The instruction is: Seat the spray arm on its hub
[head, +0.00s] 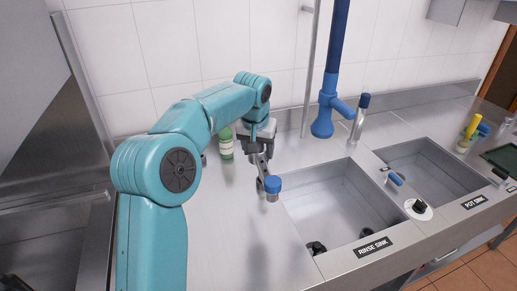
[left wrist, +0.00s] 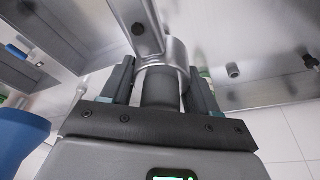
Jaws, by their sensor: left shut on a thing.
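My left gripper (head: 259,145) is shut on a grey metal piece, which I take to be the spray arm (head: 263,170). Its bar slopes down to a blue-capped end (head: 272,185), which appears above the counter left of the rinse sink. In the left wrist view, both fingers (left wrist: 160,85) flank the piece's round metal collar (left wrist: 175,52), with the flat bar (left wrist: 147,20) leading away. A white round fitting with a black centre (head: 419,209) sits between the sinks; I cannot tell whether it is the hub. The right gripper is out of view.
The rinse sink (head: 345,205) and pot sink (head: 440,172) lie to the right. A blue column (head: 322,122) and a blue-topped tap (head: 360,118) stand behind them. A green bottle (head: 226,145) stands near the gripper. The counter's front left is clear.

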